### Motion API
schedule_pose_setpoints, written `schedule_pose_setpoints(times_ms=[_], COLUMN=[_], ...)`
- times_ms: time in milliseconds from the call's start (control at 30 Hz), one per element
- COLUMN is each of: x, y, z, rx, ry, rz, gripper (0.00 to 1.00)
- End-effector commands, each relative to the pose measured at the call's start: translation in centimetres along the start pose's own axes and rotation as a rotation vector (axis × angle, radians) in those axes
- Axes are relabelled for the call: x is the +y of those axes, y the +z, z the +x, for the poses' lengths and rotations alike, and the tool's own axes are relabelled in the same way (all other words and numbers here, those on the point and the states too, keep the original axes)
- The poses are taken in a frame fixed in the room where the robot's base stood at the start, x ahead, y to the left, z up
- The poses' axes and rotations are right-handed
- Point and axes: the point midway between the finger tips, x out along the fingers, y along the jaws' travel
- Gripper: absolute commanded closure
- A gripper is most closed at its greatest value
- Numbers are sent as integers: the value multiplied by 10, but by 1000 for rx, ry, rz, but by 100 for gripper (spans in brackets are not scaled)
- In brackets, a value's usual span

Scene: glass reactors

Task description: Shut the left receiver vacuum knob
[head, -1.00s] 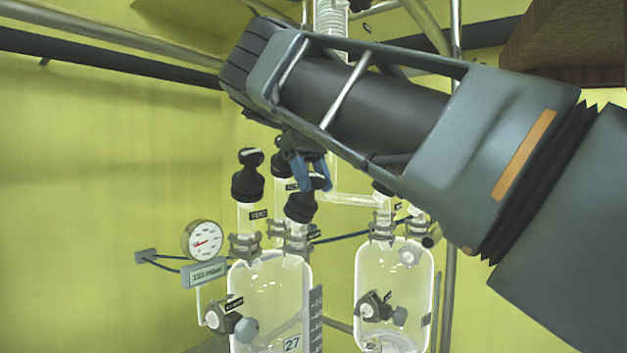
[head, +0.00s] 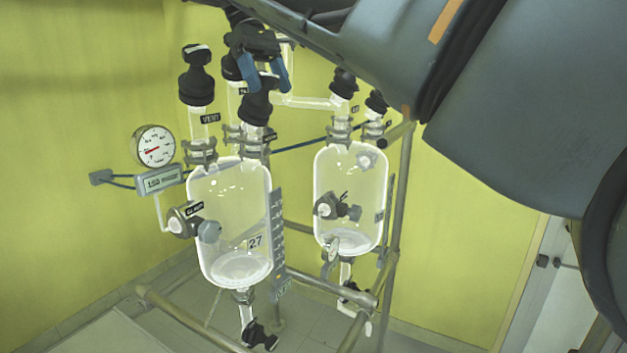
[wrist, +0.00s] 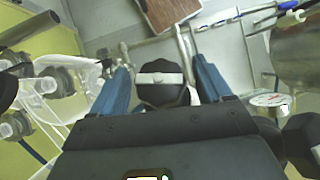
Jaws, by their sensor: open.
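The left receiver (head: 225,215) is a clear glass vessel marked 27, with several black-capped necks on top. One neck reads VENT and carries a black knob (head: 196,75). A second black knob (head: 232,68) stands behind it, partly hidden by my gripper. A third black knob (head: 258,105) stands at the front right; I cannot read its label. My gripper (head: 265,80) is open above this third knob. In the wrist view a black knob with a pale bar across its top (wrist: 160,90) sits between the blue fingers (wrist: 160,68), with gaps visible on both sides.
A round gauge (head: 153,146) with a display (head: 161,181) is at the left. A second glass receiver (head: 350,200) with black knobs (head: 343,83) stands to the right. A metal frame (head: 400,190) and side valves surround the vessels.

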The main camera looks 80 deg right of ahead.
Motion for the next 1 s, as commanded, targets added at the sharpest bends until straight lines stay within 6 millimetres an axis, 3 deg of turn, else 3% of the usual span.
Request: schedule_pose_setpoints(times_ms=[1000], x=[0], y=[0], z=[2], rx=[-4], ry=[309], rz=[-170], gripper=[22])
